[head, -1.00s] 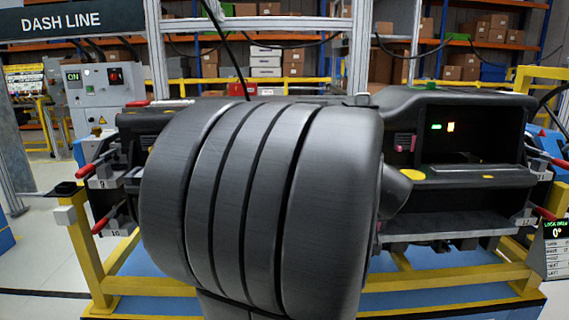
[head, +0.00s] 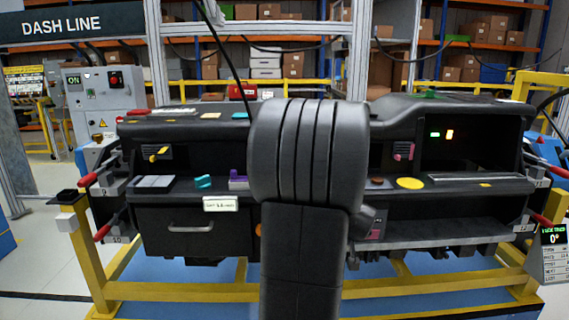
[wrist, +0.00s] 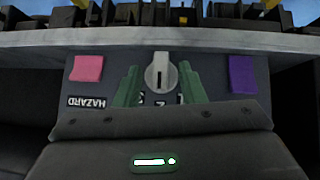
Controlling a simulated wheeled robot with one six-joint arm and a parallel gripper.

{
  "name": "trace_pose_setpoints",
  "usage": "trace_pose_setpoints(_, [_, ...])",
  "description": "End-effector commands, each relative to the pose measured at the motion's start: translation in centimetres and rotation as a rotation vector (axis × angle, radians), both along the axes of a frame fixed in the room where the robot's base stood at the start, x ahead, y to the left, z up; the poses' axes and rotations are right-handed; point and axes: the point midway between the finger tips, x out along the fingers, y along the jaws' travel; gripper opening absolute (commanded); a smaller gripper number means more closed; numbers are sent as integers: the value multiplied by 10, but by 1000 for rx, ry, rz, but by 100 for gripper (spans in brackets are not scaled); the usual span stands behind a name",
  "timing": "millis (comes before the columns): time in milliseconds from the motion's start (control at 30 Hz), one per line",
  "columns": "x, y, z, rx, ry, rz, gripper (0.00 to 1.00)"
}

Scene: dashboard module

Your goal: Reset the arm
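My arm (head: 305,170) stands in front of the dashboard module (head: 190,222) in the head view and hides part of its middle. My gripper (wrist: 160,87) is hidden there but shows in the wrist view. Its two green fingers are apart, with nothing held between them. A grey rotary knob (wrist: 161,72) with a dark slot stands on a dark panel, seen between and just beyond the fingertips. Upside-down digits lie by the knob, partly hidden by the fingers. I cannot tell whether the fingers touch the panel.
A pink square (wrist: 87,68) and a HAZARD label (wrist: 87,102) lie left of the knob; a purple square (wrist: 242,74) lies right. A yellow frame (head: 90,260) carries the module. Red-handled clamps (head: 88,179) stick out at its sides. A red case (head: 242,91) stands behind.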

Motion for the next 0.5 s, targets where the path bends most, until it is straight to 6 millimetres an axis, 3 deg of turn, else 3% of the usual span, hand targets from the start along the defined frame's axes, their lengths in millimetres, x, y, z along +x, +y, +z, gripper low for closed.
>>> trace_pose_setpoints(500, [3, 3, 4, -68, -4, 5, 36])
